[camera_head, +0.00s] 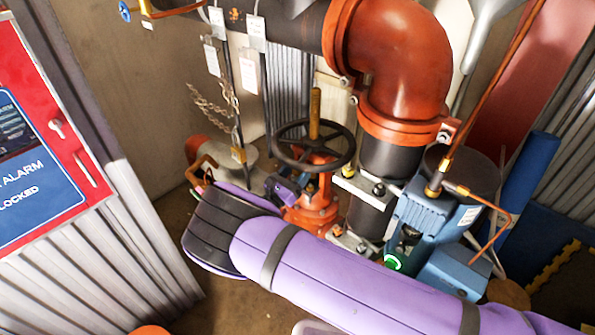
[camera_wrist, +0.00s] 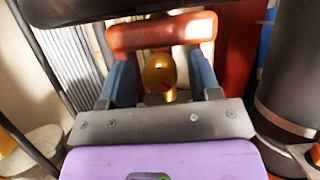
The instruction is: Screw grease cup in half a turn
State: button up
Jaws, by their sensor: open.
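The grease cup looks to be the rounded brass piece (camera_wrist: 159,72) in the wrist view. It stands between the two blue fingers of my gripper (camera_wrist: 163,80), which is open. Whether either finger touches it I cannot tell. In the head view my gripper (camera_head: 286,192) is low beside the orange valve body (camera_head: 313,212), under the dark handwheel (camera_head: 314,147). I cannot make out the brass cup there.
A tall brass stem (camera_head: 315,112) rises through the handwheel. An orange elbow pipe (camera_head: 402,65) stands behind to the right, with a blue unit (camera_head: 424,215) beside it. A chain (camera_head: 222,102) hangs to the left. A red alarm cabinet (camera_head: 45,130) is at far left.

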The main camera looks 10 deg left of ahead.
jog(key=shift+w+d+r, duration=0.1)
jog(key=shift+w+d, duration=0.1)
jog(key=shift+w, duration=0.05)
jog(key=shift+c, duration=0.5)
jog(key=c, duration=0.8)
jog(key=shift+m, duration=0.5)
jog(key=m+g+h, duration=0.1)
jog(key=m, duration=0.1)
jog(key=m+g+h, duration=0.1)
jog(key=m, duration=0.2)
jog(key=shift+m+g+h, duration=0.5)
jog(key=shift+m+g, duration=0.2)
jog(key=shift+m, duration=1.05)
jog(key=shift+m+g+h, duration=0.5)
jog(key=shift+m+g, duration=0.2)
jog(key=shift+m, duration=1.05)
